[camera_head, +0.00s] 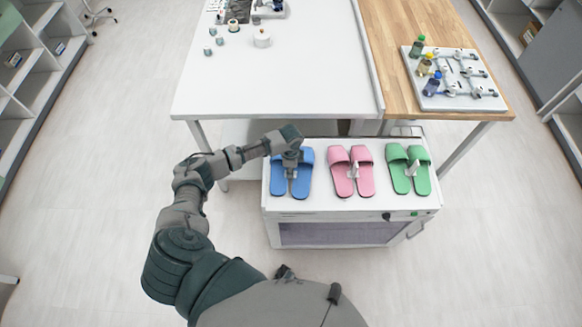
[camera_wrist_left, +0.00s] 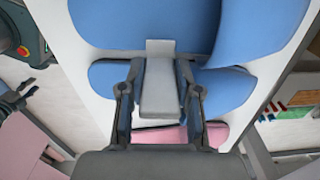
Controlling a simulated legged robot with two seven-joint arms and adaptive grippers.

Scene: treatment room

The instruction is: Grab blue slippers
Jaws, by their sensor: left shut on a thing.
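The pair of blue slippers (camera_head: 301,183) stands on the left part of a white cabinet top, with a pale grey tab between them. My left gripper (camera_head: 291,168) reaches down between them from above. In the left wrist view the blue slippers (camera_wrist_left: 145,22) fill the upper part. There my left gripper (camera_wrist_left: 160,108) has its fingers on both sides of the grey tab and is shut on it. The slippers appear to rest on the cabinet top. At the left edge of the wrist view is a dark clawed part, possibly my right gripper (camera_wrist_left: 17,100); its opening is unclear.
Pink slippers (camera_head: 364,176) and green slippers (camera_head: 421,179) stand to the right on the white cabinet (camera_head: 380,208). A white table (camera_head: 270,85) with small jars is behind. A wooden section (camera_head: 405,20) carries a tray of bottles. Floor is clear at left.

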